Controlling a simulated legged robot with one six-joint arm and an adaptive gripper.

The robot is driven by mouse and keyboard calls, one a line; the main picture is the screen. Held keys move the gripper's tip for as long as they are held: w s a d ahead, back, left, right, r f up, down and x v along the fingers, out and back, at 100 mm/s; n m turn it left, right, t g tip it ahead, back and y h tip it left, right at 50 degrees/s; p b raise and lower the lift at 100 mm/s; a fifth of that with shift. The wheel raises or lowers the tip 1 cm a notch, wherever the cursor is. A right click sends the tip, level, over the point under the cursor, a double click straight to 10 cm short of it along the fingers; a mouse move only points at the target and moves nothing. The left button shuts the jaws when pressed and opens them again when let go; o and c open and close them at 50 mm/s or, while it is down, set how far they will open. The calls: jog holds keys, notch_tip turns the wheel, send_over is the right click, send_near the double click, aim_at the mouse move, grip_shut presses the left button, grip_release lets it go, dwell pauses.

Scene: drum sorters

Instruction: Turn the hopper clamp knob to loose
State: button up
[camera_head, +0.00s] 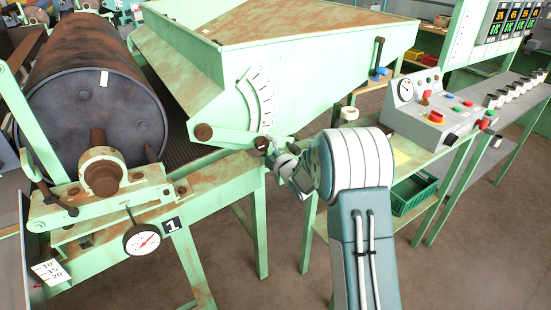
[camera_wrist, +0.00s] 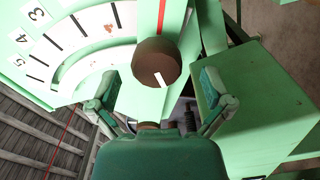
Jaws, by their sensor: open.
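A round dark-brown knob (camera_wrist: 157,60) with a white mark sits on a green arm with a red line, beside a curved numbered scale (camera_wrist: 80,37). The white mark is at the knob's lower edge in the wrist view. My gripper (camera_wrist: 160,83) is open, with one finger on each side of the knob and visible gaps on both sides. In the head view a brown knob (camera_head: 262,143) is at the right end of the green lever under the hopper (camera_head: 270,60), and my gripper (camera_head: 279,154) is right beside it. My wrist hides part of the area behind.
Another brown knob (camera_head: 203,132) is at the lever's left end. A green block (camera_wrist: 265,105) stands close to the right finger in the wrist view. A rusty drum (camera_head: 90,90) is at left, and a control box (camera_head: 432,105) is on the bench at right.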

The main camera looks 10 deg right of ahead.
jog(key=v, duration=0.9)
jog(key=shift+s, duration=0.3)
jog(key=s+r+m+g+h, duration=0.4)
jog(key=s+r+m+h, duration=0.2)
jog(key=s+r+m, duration=0.35)
jog(key=s+a+m+g, duration=0.2)
jog(key=s+m+g, duration=0.1)
jog(key=s, duration=1)
jog(key=s+a+m+g, duration=0.2)
jog(key=s+m+g, duration=0.2)
jog(key=s, duration=0.9)
jog(key=shift+s+r+m+g, duration=0.25)
jog(key=shift+r+m+g, duration=0.1)
jog(key=shift+m, duration=0.6)
